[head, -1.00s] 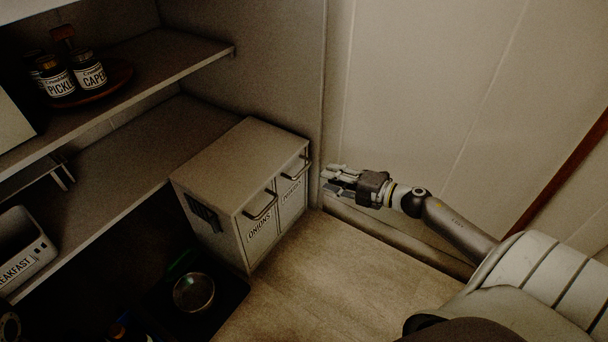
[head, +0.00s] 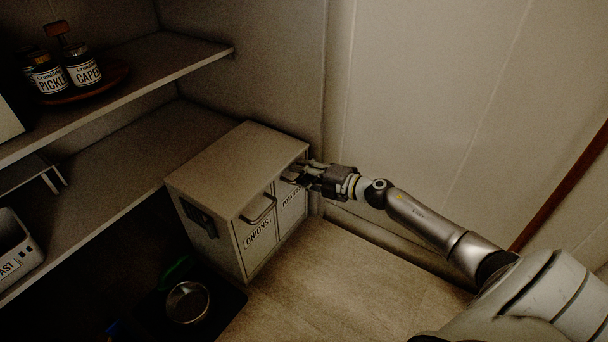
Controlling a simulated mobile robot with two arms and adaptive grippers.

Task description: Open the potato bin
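The potato bin (head: 289,207) is the right-hand door of a beige two-door cabinet (head: 232,165) in the head view. Its label is partly covered and its handle is hidden behind my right gripper. The onion bin (head: 255,243), with a bar handle, is to its left; both look closed. My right gripper (head: 290,175) is at the upper part of the potato bin's front, where the handle is. Its fingertips overlap the handle area; I cannot tell whether they are closed on it. My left gripper is not in view.
Shelves (head: 110,175) run along the left, with jars (head: 84,68) on a round wooden tray above. A metal bowl (head: 187,302) sits on a dark surface left of the cabinet. The floor (head: 335,280) before the cabinet is clear. A wall stands close on the right.

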